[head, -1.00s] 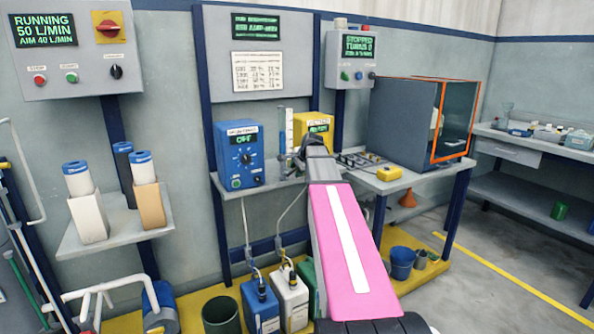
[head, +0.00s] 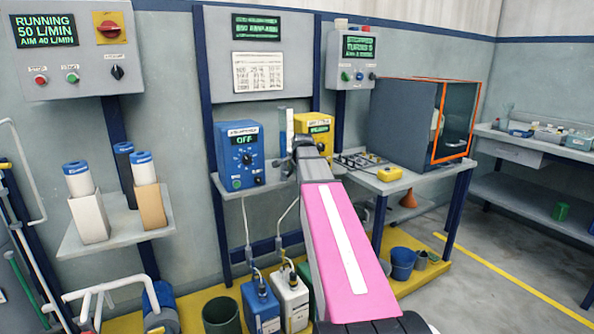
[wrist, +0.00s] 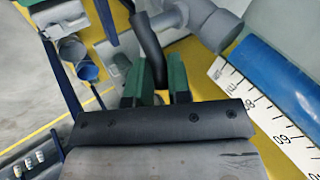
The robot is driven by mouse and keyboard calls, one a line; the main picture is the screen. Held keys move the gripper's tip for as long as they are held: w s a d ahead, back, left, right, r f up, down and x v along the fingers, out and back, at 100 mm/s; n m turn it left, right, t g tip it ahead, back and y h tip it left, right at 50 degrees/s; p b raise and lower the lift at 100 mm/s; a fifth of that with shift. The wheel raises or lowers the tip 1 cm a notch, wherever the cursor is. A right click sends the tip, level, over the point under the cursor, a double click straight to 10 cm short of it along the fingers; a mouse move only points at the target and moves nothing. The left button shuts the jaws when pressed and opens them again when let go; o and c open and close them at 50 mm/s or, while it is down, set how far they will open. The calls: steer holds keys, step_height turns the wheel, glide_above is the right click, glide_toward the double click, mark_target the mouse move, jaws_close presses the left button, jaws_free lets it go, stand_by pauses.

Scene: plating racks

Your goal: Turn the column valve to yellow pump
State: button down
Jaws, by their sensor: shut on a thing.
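The yellow pump (head: 314,127) stands on the wall bench, with the blue pump (head: 238,152) to its left showing "OFF". The clear column (head: 286,130) stands between them. In the wrist view it fills the right side as a blue tube (wrist: 270,70) beside a white scale (wrist: 262,112). My gripper (wrist: 160,84) has its dark green fingers on either side of the dark valve lever (wrist: 147,42), shut on it. A grey valve body (wrist: 207,22) shows beyond the lever. In the head view my arm hides most of the valve, so its pointing direction is unclear.
A wired board (head: 358,160) and a small yellow box (head: 390,174) lie on the bench to the right, before an orange-framed cabinet (head: 425,120). Blue and white canisters (head: 260,305) stand on the floor below.

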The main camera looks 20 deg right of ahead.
mark_target(288, 177)
steer(key=h, duration=0.1)
steer(key=a+n+t+h, duration=0.1)
steer(key=h, duration=0.1)
steer(key=a+r+n+h, duration=0.1)
steer(key=shift+s+h, duration=0.25)
steer(key=shift+h, duration=0.05)
steer(key=a+n+t+h, duration=0.1)
steer(key=h, duration=0.1)
steer(key=a+n+t+h, duration=0.1)
steer(key=h, duration=0.1)
steer(key=shift+s, duration=0.2)
steer(key=n+t+h, duration=0.1)
steer(key=a+n+t+h, duration=0.1)
steer(key=n+t+h, duration=0.1)
steer(key=shift+s+a+f, duration=0.1)
steer(key=shift+a+f, duration=0.2)
steer(key=shift+f, duration=0.1)
steer(key=shift+s+a+f+n+t+h, duration=0.15)
steer(key=shift+f+n+t+h, duration=0.1)
steer(key=shift+n+t, duration=0.3)
steer(key=shift+w+a+f+n+t+h, duration=0.1)
steer(key=shift+a+n+t+h, duration=0.15)
steer(key=shift+n+t, duration=0.35)
steer(key=shift+s+a+f+n+t+h, duration=0.1)
steer(key=shift+f+n+t+h, duration=0.15)
steer(key=shift+n+t, duration=0.3)
steer(key=c, duration=1.1)
jaws_free()
